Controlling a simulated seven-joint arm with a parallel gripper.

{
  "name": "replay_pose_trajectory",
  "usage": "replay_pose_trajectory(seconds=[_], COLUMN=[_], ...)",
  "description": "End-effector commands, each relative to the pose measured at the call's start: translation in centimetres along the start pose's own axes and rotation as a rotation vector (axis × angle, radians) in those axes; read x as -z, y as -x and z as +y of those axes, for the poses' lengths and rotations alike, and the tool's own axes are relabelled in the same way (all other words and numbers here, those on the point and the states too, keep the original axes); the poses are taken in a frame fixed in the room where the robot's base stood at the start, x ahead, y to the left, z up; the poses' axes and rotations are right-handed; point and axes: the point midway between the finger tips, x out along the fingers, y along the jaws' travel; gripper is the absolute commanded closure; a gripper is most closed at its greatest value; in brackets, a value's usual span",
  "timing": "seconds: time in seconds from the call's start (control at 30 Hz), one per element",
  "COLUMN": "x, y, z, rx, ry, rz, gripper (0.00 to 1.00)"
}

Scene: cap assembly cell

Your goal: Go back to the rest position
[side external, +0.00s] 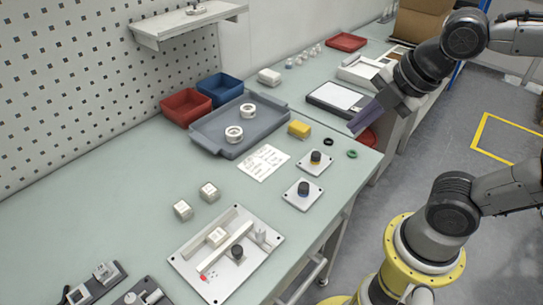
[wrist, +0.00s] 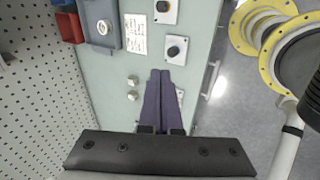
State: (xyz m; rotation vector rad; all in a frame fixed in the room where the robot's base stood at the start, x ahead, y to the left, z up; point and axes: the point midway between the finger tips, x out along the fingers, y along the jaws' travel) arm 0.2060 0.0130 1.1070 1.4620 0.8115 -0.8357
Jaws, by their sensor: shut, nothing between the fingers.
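My gripper (side external: 353,126) is in the air at the right of the side external view, above the bench's right edge. Its purple fingers point down to the left, with nothing visible between them. In the wrist view the two fingers (wrist: 160,73) lie side by side, shut and empty. They cover much of a light plate (wrist: 180,88) on the bench. The workbench (side external: 130,180) lies left of and below the gripper.
A grey tray (side external: 205,142) holds two white rings. Red (side external: 186,107) and blue (side external: 220,88) bins stand behind it. Two knob plates (side external: 314,163) (side external: 303,195), a yellow block (side external: 299,129) and a fixture plate (side external: 190,268) sit on the bench. A shelf (side external: 188,22) juts from the pegboard.

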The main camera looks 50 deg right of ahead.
Motion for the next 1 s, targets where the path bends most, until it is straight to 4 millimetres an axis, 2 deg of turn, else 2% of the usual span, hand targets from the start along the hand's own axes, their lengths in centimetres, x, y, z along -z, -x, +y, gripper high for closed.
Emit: replay_pose_trajectory(seconds=[0.1, 0.3, 0.5, 0.7, 1.0], x=[-1.2, -1.9, -1.6, -1.6, -1.6], y=[0.7, 1.1, 0.8, 0.8, 0.8], z=[-1.1, -3.0, -4.2, -4.4, -4.3], rx=[-0.02, -0.026, 0.008, 0.014, 0.013], ry=[-0.34, -0.872, -1.284, -1.493, -1.523], rz=[-0.015, -0.019, -0.027, -0.033, -0.033], gripper=[1.0, 1.0, 1.0, 1.0, 1.0])
